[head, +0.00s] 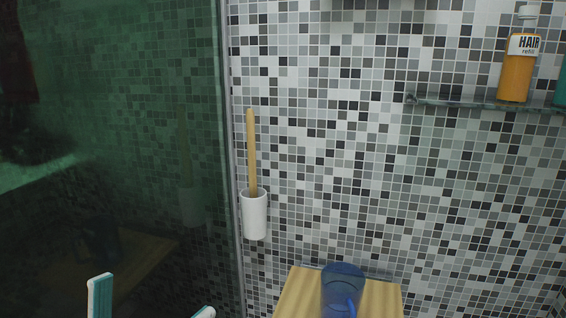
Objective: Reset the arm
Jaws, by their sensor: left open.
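My left gripper (151,297) shows at the bottom left edge of the head view, in front of the dark glass panel. Its two pale fingertips with teal sides stand well apart, and nothing shows between them. The rest of that arm is below the frame. My right gripper is not in view.
A dark mirror-like glass panel (110,150) fills the left. A white cup (254,216) with a wooden-handled brush (252,150) is at the tiled wall. A blue mug (342,290) stands on a wooden surface (381,298). An orange bottle (516,75) stands on a shelf (460,103).

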